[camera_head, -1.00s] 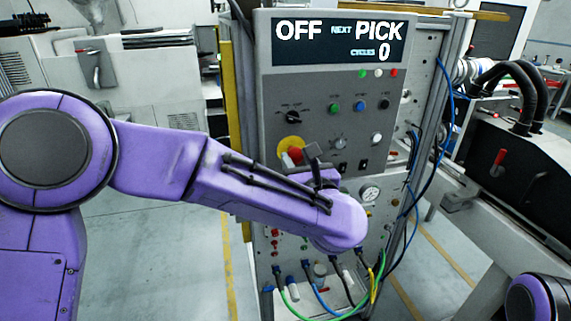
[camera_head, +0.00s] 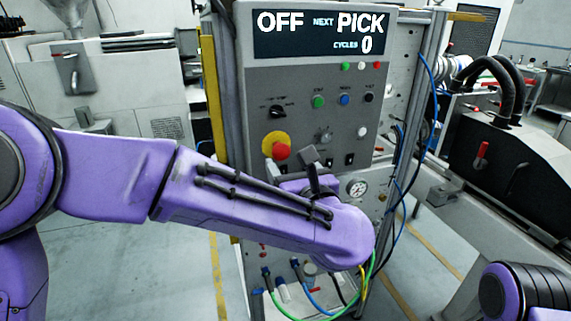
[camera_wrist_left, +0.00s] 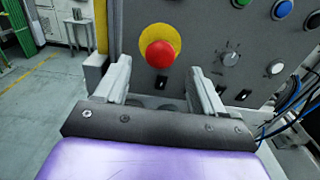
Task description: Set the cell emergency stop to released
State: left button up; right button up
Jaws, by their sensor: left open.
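The emergency stop is a red mushroom button on a round yellow plate (camera_head: 276,145), on the left side of the grey control panel. The red cap (camera_wrist_left: 160,54) shows whole in the left wrist view, between and beyond my fingertips. My left gripper (camera_head: 290,162) is open, just below and right of the button in the head view. Its two fingers (camera_wrist_left: 160,68) stand apart with nothing between them, and I see no contact with the cap. The panel display (camera_head: 320,32) reads OFF, NEXT PICK, CYCLES 0. My right gripper is out of view.
A black selector knob (camera_head: 278,111) and green, blue and black buttons (camera_head: 344,99) sit above and right of the stop. A gauge (camera_head: 357,188) and coloured cables (camera_head: 320,308) are lower down. A yellow post (camera_head: 212,95) stands at the panel's left.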

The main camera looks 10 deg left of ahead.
pick_arm(q)
jog(key=b+v, duration=0.1)
jog(key=v, duration=0.6)
jog(key=shift+b, duration=0.4)
jog(key=shift+s+d+r, duration=0.1)
